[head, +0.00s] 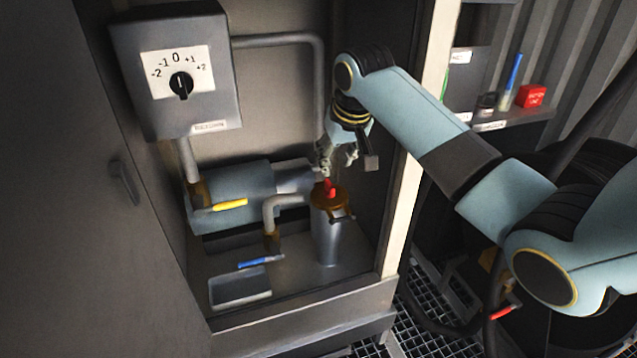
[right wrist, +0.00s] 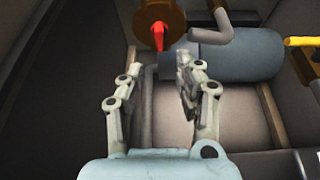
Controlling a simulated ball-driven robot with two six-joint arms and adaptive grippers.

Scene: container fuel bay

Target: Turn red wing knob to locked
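The red wing knob (head: 329,187) sits on top of a brown round cap (head: 328,201) on a grey upright cylinder (head: 327,240) inside the cabinet. In the right wrist view the red knob (right wrist: 158,37) shows at the top, on the brown cap (right wrist: 160,15), beyond the fingertips. My right gripper (head: 338,158) is just above the knob in the head view. In the right wrist view its two fingers (right wrist: 150,90) stand apart with nothing between them, and a gap shows between fingers and knob. My left gripper is not in view.
A grey box with a black dial (head: 181,86) hangs at upper left. A yellow lever (head: 229,204), a blue lever (head: 261,261) and a grey tray (head: 240,287) are left of the cylinder. The cabinet's pale right post (head: 407,205) stands close to my right arm.

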